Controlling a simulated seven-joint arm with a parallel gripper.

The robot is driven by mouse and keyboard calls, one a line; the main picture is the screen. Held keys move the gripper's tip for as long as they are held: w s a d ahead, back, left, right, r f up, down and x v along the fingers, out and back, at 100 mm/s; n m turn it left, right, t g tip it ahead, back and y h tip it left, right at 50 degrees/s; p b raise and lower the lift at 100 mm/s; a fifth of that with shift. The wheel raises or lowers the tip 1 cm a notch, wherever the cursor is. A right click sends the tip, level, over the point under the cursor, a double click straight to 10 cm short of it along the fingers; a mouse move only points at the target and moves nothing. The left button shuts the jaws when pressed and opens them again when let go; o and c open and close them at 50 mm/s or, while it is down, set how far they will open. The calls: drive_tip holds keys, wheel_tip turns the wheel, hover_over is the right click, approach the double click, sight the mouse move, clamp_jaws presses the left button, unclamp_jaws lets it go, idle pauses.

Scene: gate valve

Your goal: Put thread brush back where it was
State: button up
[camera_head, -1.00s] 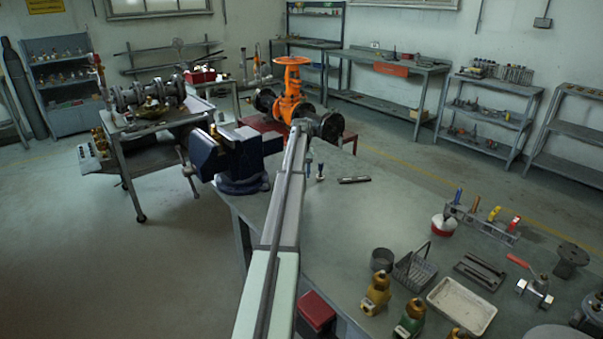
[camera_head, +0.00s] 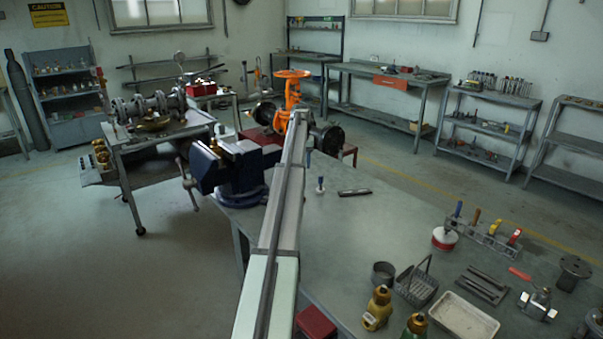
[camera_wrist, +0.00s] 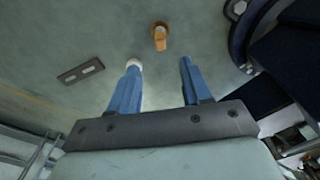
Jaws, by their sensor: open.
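My gripper (camera_wrist: 160,82) is open, its two blue fingers apart with nothing between them, above the green-grey bench. In the wrist view a small orange-brown upright piece (camera_wrist: 159,38) stands on the bench beyond the fingertips; I cannot tell if it is the thread brush. A small white round thing (camera_wrist: 134,64) shows at the left fingertip. In the head view a small white-based piece (camera_head: 320,188) shows beside my arm's end. A tool rack (camera_head: 488,242) at the right of the bench holds handled tools in blue, brown, yellow and red. My arm hides part of the bench.
A dark blue vise (camera_head: 238,172) stands left of my arm. Behind is an orange gate valve (camera_head: 293,95). A flat slotted metal bar (camera_head: 355,192) lies on the bench. A wire basket (camera_head: 416,286), tray (camera_head: 463,316) and bottles stand at front right.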

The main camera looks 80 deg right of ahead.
drive_tip(key=shift+r, duration=0.8)
